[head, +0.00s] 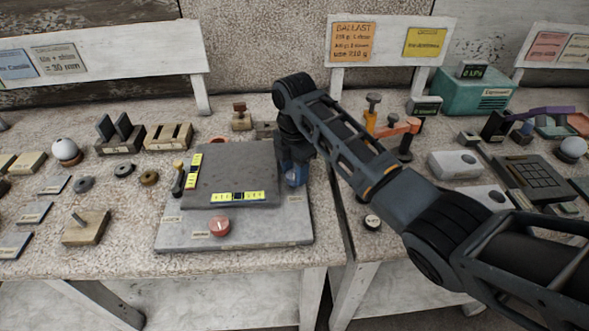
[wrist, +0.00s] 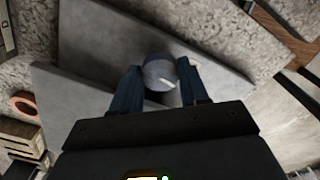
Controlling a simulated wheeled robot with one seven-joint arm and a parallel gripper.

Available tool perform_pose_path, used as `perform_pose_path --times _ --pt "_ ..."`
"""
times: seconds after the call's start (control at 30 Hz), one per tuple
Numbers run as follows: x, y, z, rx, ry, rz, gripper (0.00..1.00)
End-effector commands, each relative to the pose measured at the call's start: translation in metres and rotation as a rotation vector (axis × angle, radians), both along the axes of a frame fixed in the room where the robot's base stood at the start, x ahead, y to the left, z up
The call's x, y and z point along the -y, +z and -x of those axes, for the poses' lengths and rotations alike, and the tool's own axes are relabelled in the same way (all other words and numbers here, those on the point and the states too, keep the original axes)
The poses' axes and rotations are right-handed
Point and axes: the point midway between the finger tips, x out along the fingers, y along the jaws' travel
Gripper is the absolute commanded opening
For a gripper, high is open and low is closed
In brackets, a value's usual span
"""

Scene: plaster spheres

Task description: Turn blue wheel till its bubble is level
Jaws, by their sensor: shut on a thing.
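The blue wheel (head: 295,178) is at the right edge of a grey levelling plate (head: 232,165). In the wrist view the wheel (wrist: 157,72) is a blue-grey round knob with a pale mark, between my two fingers. My gripper (head: 292,166) points down and is shut on it; it also shows in the wrist view (wrist: 158,80). Two yellow-green vials lie on the plate: a front vial (head: 237,196) and a left vial (head: 192,171). The bubbles are too small to read exactly. A red wheel (head: 220,225) sits at the plate's front.
The plate stands on a grey base slab (head: 275,236) on a speckled table. A black-and-yellow tool (head: 178,180) stands at the plate's left. Wooden blocks (head: 168,136) are behind left. A second table on the right holds an orange stand (head: 390,127) and grey boxes (head: 455,163).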

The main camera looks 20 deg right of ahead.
Motion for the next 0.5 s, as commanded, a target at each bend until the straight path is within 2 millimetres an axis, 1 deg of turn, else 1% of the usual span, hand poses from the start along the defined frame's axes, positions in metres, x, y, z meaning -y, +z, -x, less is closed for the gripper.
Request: perform_pose_path --times 0.07,0.1,0.33,0.5 --pt "0.0008 0.0019 -0.0011 0.003 -0.001 0.001 0.14" --pt "0.0008 0.0019 -0.0011 0.003 -0.001 0.001 0.48" --pt "0.0004 0.0010 -0.0006 0.002 -0.001 0.000 0.70" --pt "0.0002 0.0006 -0.0004 0.001 -0.001 0.001 0.70"
